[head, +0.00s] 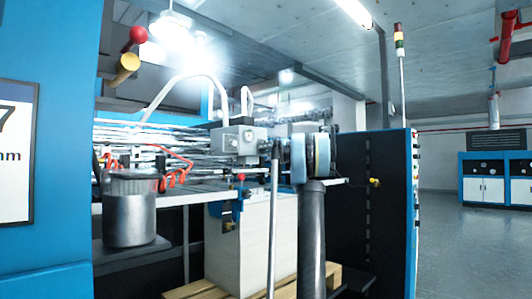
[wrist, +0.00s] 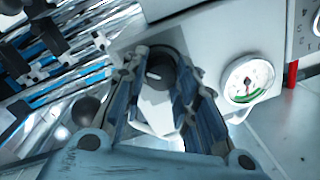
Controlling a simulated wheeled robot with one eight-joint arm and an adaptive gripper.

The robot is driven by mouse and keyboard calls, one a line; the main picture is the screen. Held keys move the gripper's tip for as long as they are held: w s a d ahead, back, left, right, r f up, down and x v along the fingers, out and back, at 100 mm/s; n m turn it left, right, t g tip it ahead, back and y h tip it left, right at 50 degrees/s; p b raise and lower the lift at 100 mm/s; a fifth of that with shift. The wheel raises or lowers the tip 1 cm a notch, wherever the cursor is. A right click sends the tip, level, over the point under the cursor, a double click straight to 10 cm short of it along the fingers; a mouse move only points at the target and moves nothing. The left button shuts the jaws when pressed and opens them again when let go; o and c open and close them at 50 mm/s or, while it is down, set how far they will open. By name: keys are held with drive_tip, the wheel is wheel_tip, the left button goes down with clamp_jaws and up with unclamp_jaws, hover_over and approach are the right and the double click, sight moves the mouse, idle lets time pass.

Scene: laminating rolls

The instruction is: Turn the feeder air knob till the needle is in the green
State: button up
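The feeder air knob (wrist: 160,74) is a dark round knob on a pale grey box, seen in the wrist view between the fingers of my gripper (wrist: 162,62). The fingers stand apart, one on each side of the knob; I cannot tell whether they press on it. The round white gauge (wrist: 248,79) is to the right of the knob, with a green arc along its lower part. Its needle is too small to read surely. In the head view the grey box (head: 238,140) sits above the paper stack, and my gripper (head: 300,156) is at its right; the knob is hidden there.
A paper stack (head: 240,245) stands on a wooden pallet (head: 195,291) below the box. A metal pot (head: 130,213) stands on a shelf at the left. Red hoses (head: 173,168) and rods lie behind. Open floor (head: 465,250) is at the right.

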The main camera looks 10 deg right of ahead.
drive_tip(key=o, duration=0.4)
drive_tip(key=shift+w+d+f, duration=0.1)
drive_tip(key=shift+d, duration=0.05)
drive_tip(key=shift+c, duration=0.2)
drive_tip(key=v, duration=1.2)
drive_tip(key=shift+f, duration=0.15)
